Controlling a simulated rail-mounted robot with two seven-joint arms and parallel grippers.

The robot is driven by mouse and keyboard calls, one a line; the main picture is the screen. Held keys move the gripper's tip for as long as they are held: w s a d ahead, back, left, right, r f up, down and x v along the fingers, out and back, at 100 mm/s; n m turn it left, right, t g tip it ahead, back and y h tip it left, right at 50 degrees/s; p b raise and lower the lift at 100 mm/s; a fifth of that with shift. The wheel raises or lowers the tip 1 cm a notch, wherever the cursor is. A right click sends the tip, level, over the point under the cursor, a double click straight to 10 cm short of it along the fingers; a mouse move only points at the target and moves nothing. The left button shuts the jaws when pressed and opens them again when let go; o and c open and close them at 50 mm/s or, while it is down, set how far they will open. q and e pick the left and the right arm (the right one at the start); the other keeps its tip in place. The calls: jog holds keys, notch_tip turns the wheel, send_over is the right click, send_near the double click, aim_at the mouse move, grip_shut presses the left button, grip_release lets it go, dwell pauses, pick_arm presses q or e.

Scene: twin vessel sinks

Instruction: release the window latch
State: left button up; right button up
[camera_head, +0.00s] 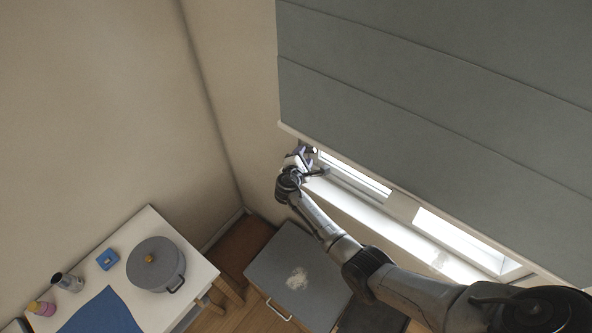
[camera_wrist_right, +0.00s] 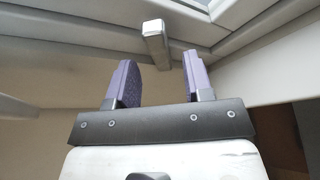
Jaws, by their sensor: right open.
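The window (camera_head: 357,180) shows as a bright strip below the grey blind in the head view. My right arm reaches up to its left end, where my right gripper (camera_head: 308,158) is small and partly under the blind's lower edge. In the right wrist view the window latch (camera_wrist_right: 154,42) is a short grey bar sticking out from the frame. My right gripper (camera_wrist_right: 160,84) is open there, its two purple-padded fingers apart. The latch's free end lies just beyond the fingertips, between them in the picture; I cannot tell whether it touches either finger. My left gripper is not in view.
The grey blind (camera_head: 430,100) covers most of the window. The left wall is bare.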

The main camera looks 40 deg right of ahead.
jog(key=v, duration=1.1)
jog(key=shift+s+a+b, duration=0.2)
jog(key=shift+a+b, duration=0.1)
jog(key=shift+b, duration=0.15)
jog(key=shift+r, duration=0.1)
jog(key=shift+c, duration=0.5)
